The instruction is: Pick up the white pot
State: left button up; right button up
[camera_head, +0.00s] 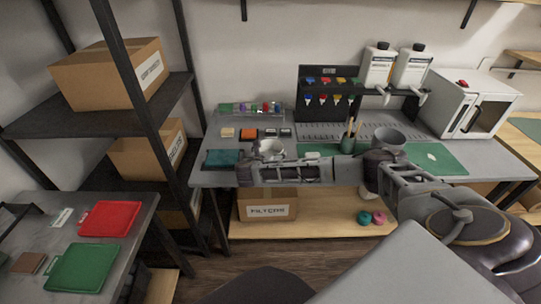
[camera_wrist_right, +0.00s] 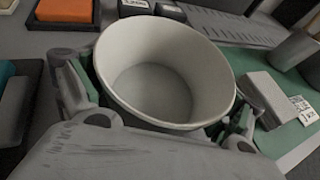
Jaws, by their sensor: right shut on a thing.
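The white pot (camera_head: 270,146) is at the front left of the grey workbench in the head view. In the right wrist view the pot (camera_wrist_right: 170,75) fills the middle, open side up, and looks empty inside. My right gripper (camera_head: 262,157) reaches in from the right and is shut on the pot. In the wrist view its fingers (camera_wrist_right: 163,100) press on the left and right sides of the pot. The pot's underside is hidden, so I cannot tell whether it touches the bench. My left gripper does not show.
A green mat (camera_head: 443,158) lies on the workbench (camera_head: 213,177). A grey bowl-like vessel (camera_head: 388,137) and a teal block (camera_head: 222,158) are near. Orange and tan pads (camera_head: 248,133) sit behind the pot. White bottles (camera_head: 412,67) and a white oven-like box (camera_head: 467,103) stand at the back right.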

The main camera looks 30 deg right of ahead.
aim_at(275, 141)
jog(key=shift+r+p, duration=0.3)
jog(key=shift+r, duration=2.35)
jog(key=shift+r+p, duration=0.3)
jog(key=shift+r, duration=0.65)
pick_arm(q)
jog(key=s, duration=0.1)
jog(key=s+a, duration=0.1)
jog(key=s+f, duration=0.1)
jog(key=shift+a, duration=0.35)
pick_arm(e)
notch_tip(275, 141, up, 2)
jog(key=shift+r, duration=0.15)
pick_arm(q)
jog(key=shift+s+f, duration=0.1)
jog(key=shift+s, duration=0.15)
pick_arm(e)
jog(key=shift+r, duration=0.1)
pick_arm(q)
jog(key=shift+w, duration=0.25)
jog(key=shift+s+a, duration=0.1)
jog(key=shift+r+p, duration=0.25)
jog(key=shift+p, duration=0.1)
pick_arm(e)
jog(key=shift+r, duration=0.1)
